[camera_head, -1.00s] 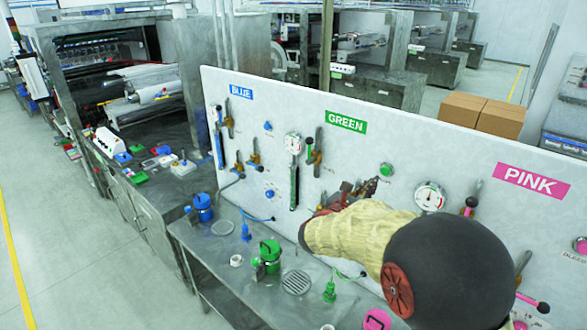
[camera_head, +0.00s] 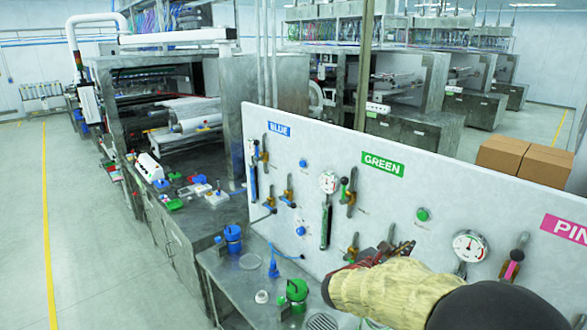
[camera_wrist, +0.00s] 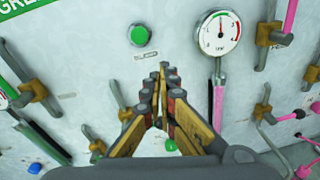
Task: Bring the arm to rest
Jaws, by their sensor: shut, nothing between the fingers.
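My gripper (camera_head: 397,250) is shut and empty in the head view, in front of the white panel (camera_head: 350,150). My arm reaches in from the lower right. In the wrist view my gripper (camera_wrist: 161,70) has its fingertips together, between a green button (camera_wrist: 139,35) and a round gauge (camera_wrist: 216,32). I cannot tell how far the tips are from the panel.
The panel bears BLUE, GREEN and PINK labels with levers and gauges. Below it is a metal bench (camera_head: 222,266) with a blue pot (camera_head: 233,239) and a green pot (camera_head: 297,291). Cardboard boxes (camera_head: 525,158) stand behind the panel. The floor at left is clear.

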